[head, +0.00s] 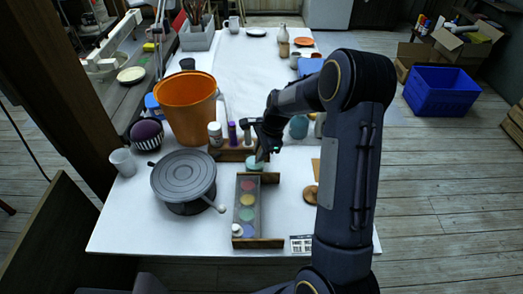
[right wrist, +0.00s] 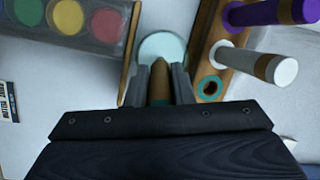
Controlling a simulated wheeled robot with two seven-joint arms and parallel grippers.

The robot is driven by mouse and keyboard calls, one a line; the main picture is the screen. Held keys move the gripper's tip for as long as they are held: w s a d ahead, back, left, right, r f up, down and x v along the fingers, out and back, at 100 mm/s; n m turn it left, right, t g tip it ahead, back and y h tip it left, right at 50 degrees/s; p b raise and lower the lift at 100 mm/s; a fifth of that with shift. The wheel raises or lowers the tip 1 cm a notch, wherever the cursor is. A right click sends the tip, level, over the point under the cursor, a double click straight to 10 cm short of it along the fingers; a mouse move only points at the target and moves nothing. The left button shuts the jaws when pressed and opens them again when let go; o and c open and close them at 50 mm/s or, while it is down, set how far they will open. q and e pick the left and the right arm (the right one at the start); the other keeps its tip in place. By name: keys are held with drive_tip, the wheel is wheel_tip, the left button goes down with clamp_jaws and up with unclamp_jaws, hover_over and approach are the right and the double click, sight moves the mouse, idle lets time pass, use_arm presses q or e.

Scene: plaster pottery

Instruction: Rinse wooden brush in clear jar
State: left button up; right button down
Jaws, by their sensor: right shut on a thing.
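My right gripper (head: 261,152) is shut on the wooden brush (right wrist: 159,80), whose brown tapered wood shows between the two fingers in the right wrist view. The clear jar (head: 252,165) looks like a pale teal round at the far end of the paint tray in the head view. It also shows in the right wrist view (right wrist: 162,46), just past the fingertips, partly covered by the brush. I cannot tell whether the brush is inside the jar or above it. My left gripper is not in view.
A paint tray (head: 246,206) with several coloured wells lies in front of the jar. A wooden rack (right wrist: 202,40) with purple and white handles and an empty teal-ringed hole is close beside the gripper.

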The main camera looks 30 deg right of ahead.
drive_tip(key=shift+r, duration=0.1)
wheel_tip(320, 180, up, 6)
drive_tip(key=p, duration=0.5)
drive_tip(key=shift+r+p, duration=0.2)
drive_tip(key=shift+p, duration=0.1)
drive_tip(key=shift+r, duration=0.1)
idle(0.7)
wheel_tip(320, 180, up, 3)
drive_tip(key=p, duration=0.2)
drive_tip(key=shift+p, duration=0.4)
